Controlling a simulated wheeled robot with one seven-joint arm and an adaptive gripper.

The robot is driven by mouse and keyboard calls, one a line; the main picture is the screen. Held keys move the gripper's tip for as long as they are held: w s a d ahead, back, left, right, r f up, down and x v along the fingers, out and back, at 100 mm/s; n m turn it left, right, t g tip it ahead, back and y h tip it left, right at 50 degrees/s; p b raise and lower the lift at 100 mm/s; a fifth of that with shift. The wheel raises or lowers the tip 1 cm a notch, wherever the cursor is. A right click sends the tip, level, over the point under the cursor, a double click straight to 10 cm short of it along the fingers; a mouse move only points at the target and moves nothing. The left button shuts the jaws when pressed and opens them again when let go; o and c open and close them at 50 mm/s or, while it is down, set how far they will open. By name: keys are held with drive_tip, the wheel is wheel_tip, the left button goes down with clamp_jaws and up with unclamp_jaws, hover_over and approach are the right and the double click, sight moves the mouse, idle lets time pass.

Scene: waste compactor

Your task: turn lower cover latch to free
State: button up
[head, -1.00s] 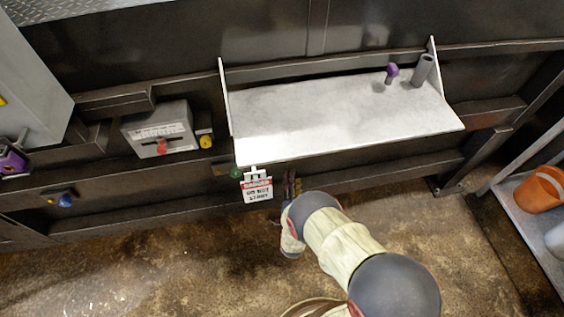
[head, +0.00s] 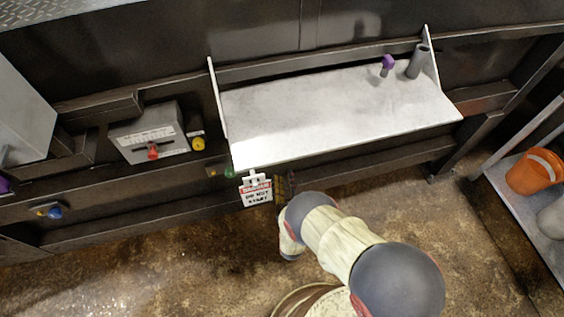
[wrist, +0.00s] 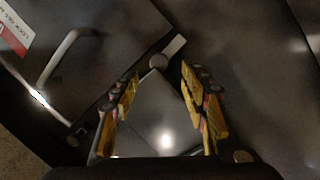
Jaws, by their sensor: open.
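The wrist view shows a small round pivot (wrist: 158,62) with a pale bar (wrist: 174,46) slanting to the upper right, apparently the lower cover latch. It sits just beyond my gripper (wrist: 160,75), between the lines of its two yellow-padded fingers. The fingers are spread and nothing is held; I cannot tell whether they touch the latch. A dark cover panel (wrist: 105,50) with a bent grey handle (wrist: 65,50) lies to the left. In the head view my gripper (head: 284,186) is small and dark beside the hanging tag, below the shelf; the latch is not visible there.
A pale shelf (head: 330,110) juts out above my gripper. A grey box with a red knob (head: 153,151) is on the left.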

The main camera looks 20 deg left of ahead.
drive_tip(key=b+x, duration=0.2)
drive_tip(key=x, duration=0.5)
drive_tip(key=shift+w+b, duration=0.3)
drive_tip(key=shift+a, duration=0.1)
drive_tip(key=c, duration=1.1)
drive_tip(key=shift+c, duration=0.2)
